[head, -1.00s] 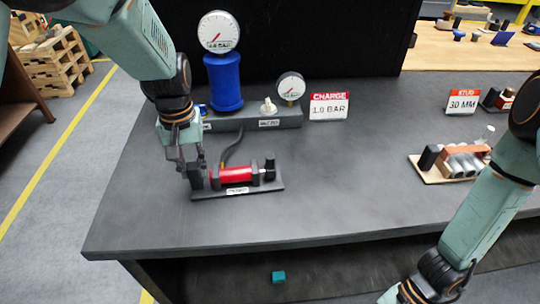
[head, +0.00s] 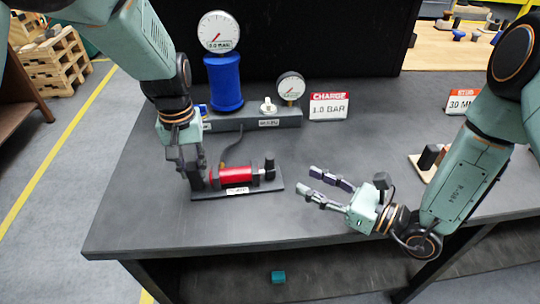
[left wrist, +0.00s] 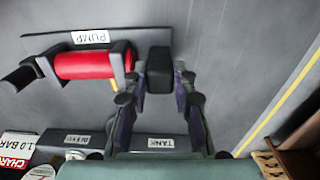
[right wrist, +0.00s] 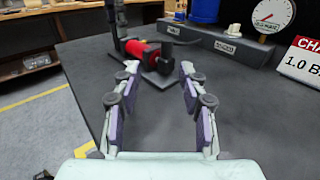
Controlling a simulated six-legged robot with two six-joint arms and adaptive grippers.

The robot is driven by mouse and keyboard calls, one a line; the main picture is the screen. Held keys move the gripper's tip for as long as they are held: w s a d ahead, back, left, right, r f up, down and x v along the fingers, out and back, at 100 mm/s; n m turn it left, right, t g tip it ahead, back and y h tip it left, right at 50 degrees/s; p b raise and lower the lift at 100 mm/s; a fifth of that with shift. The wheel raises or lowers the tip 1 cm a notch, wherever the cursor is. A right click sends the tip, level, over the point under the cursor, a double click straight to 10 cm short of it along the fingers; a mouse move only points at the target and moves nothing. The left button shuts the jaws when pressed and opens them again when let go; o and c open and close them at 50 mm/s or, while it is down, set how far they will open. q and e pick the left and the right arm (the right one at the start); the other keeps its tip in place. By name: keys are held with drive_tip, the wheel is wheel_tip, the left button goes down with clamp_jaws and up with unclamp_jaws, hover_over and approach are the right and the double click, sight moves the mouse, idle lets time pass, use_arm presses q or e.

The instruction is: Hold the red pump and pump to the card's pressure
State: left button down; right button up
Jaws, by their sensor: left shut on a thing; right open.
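The red pump (head: 236,175) lies on its dark base on the bench, with a black handle (head: 269,168) at its right end. My left gripper (head: 194,178) is shut on the black block at the pump's left end; the left wrist view shows this black block (left wrist: 160,70) between the fingers. My right gripper (head: 316,186) is open and empty, to the right of the handle and apart from it. In the right wrist view the pump (right wrist: 138,50) is beyond the open fingers. The charge card (head: 329,107) reads 1.0 BAR.
A blue tank (head: 224,82) with a large gauge (head: 219,32) stands behind the pump. A smaller gauge (head: 290,87) and a white valve knob (head: 268,106) sit on the grey manifold. A stud card (head: 462,101) is at right. A teal cube (head: 278,277) lies below the bench.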

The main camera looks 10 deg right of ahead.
sight(270, 156)
drive_tip(key=shift+w+r+t, duration=0.2)
drive_tip(key=shift+w+t, duration=0.1)
drive_tip(key=shift+w, duration=0.25)
drive_tip(key=x, duration=1.1)
drive_tip(key=shift+w+a+f, duration=0.1)
drive_tip(key=shift+w+a, duration=0.1)
clamp_jaws()
